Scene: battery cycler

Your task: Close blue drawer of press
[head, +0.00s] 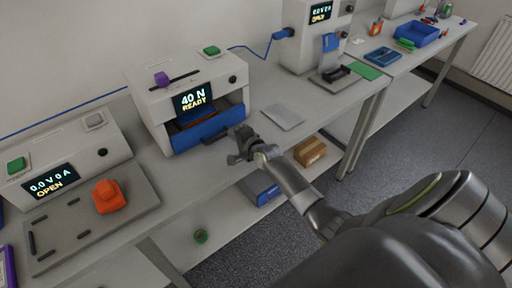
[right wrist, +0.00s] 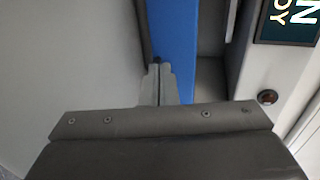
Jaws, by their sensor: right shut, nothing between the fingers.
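The press (head: 172,88) is a white box with a "40 N READY" display, standing on the bench in the head view. Its blue drawer (head: 185,136) sticks out of the front, with a dark opening above its front panel. A dark handle (head: 215,137) is on the drawer front. My right gripper (head: 238,152) is shut and empty, just in front of the drawer's right part. In the right wrist view, the shut fingertips (right wrist: 158,85) are at the blue drawer front (right wrist: 175,40), close beside the dark handle; I cannot tell whether they touch. My left gripper is not in view.
A white device (head: 62,165) reading "0.0 V 0 A OPEN" stands left, with an orange part (head: 107,196) on its grey plate. A thin grey plate (head: 283,119) lies right of the press. A cardboard box (head: 310,151) and a blue bin (head: 259,188) are on the lower shelf.

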